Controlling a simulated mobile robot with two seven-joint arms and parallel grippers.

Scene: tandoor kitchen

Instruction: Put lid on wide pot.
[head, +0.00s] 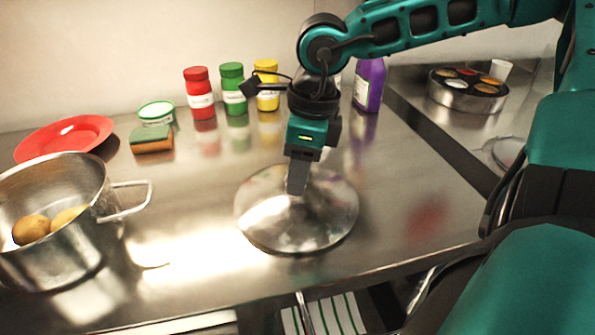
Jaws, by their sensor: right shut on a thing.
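The wide steel pot (62,258) stands uncovered at the left of the counter, with potato-like food (32,229) inside and a loop handle on its right side. The round steel lid (290,228) is at the middle of the counter, to the right of the pot. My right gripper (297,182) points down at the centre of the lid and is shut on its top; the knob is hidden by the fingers. I cannot tell whether the lid touches the counter. My left gripper is not in view.
A red plate (65,137), a sponge (152,140) and a small green-rimmed tub (157,113) lie behind the pot. Red (200,93), green (233,90), yellow (266,86) and purple (369,84) containers stand along the back. A round spice tin (467,91) is at right. Counter between pot and lid is clear.

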